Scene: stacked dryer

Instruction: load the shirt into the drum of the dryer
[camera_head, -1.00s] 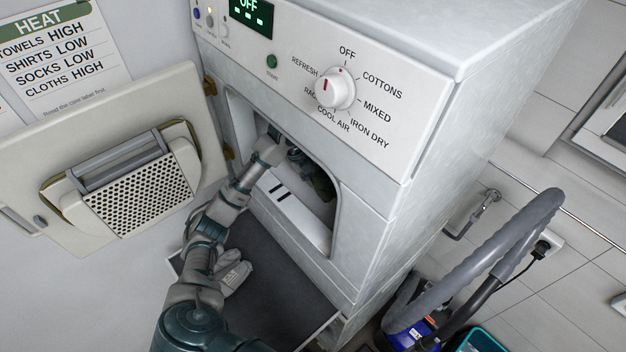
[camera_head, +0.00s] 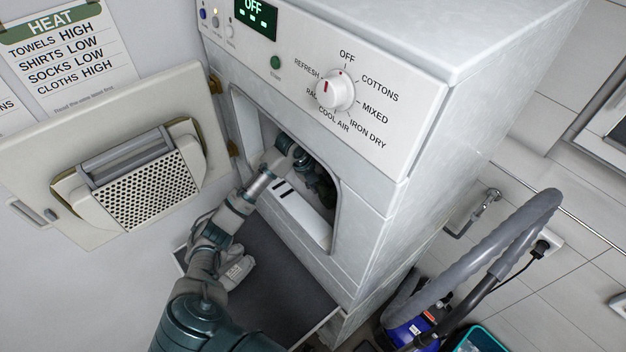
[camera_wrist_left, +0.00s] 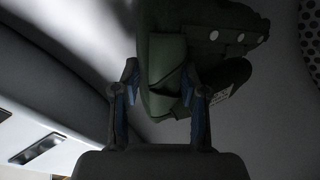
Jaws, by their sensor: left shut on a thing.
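The dryer (camera_head: 418,140) stands with its door (camera_head: 65,185) swung wide open to the left. My left arm reaches through the opening into the dim drum (camera_wrist_left: 260,110). My left gripper (camera_wrist_left: 160,92) is inside, shut on the dark green shirt (camera_wrist_left: 192,45). The shirt shows pale buttons and a small printed label in the left wrist view, bunched beyond the fingers. In the head view only a dark bit of the shirt (camera_head: 325,192) shows behind the opening's rim, and the fingertips are hard to make out. My right gripper is not in view.
A white slotted panel (camera_head: 298,212) sits at the opening's lower edge, close to my arm. A dark shelf (camera_head: 268,290) below holds a pale crumpled item (camera_head: 236,268). A vacuum cleaner with a grey hose (camera_head: 480,262) stands at the right.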

